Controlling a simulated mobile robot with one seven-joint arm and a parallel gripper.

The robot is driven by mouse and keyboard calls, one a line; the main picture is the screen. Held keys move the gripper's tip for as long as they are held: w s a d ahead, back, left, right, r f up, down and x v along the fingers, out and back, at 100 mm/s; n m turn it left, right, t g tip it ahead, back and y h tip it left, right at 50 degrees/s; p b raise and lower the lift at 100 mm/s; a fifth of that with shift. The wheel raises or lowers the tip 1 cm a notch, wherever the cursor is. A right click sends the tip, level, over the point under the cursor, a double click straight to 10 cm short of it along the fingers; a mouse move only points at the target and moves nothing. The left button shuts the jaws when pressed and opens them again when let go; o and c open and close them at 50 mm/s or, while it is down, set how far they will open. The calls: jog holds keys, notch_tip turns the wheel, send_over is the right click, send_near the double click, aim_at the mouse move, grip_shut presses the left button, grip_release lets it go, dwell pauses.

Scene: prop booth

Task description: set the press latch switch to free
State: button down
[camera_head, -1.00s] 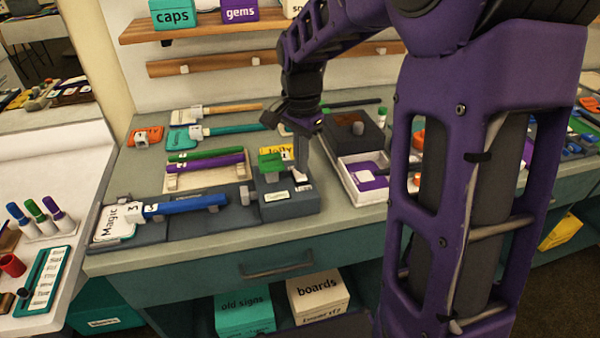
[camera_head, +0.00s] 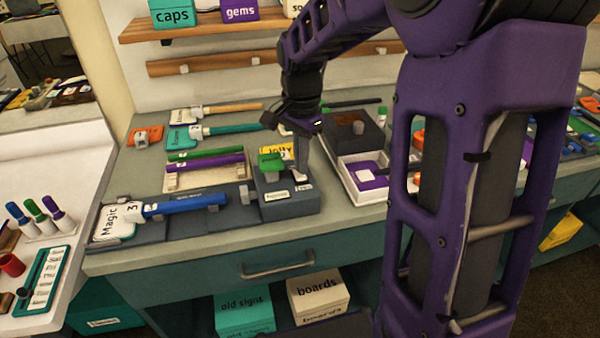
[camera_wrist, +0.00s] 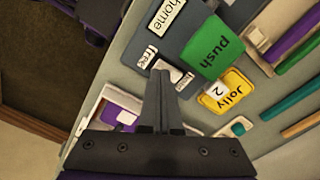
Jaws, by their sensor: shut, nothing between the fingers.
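The press (camera_head: 290,207) is a dark grey block with a green push pad (camera_head: 272,163). In the wrist view, the green pad (camera_wrist: 212,50) reads "push". A "free" label (camera_wrist: 145,56) and a "home" label (camera_wrist: 167,17) lie on the press. A small pale piece (camera_wrist: 163,66), perhaps the latch switch, shows beside the "free" label, partly hidden by my fingertips. My gripper (camera_head: 301,176) is shut and empty, pointing down at the right side of the press. Its fingertips (camera_wrist: 160,74) overlap the switch area; I cannot tell whether they touch it.
A yellow "Jolly 2" sign (camera_wrist: 227,91) is behind the press. A blue-handled "Magic 3" sign (camera_head: 120,218) lies to its left. A white tray with a purple piece (camera_head: 372,182) stands close on the right. Purple and green rods lie on a rack (camera_head: 207,180) behind.

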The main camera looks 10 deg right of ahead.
aim_at(301, 176)
jog(key=shift+f+b, duration=0.55)
jog(key=shift+f, duration=0.3)
jog(key=shift+r, duration=0.1)
notch_tip(301, 176, up, 7)
jog(key=p, duration=0.5)
jog(key=shift+p, duration=0.4)
jog(key=shift+d, duration=0.1)
dwell(0.4)
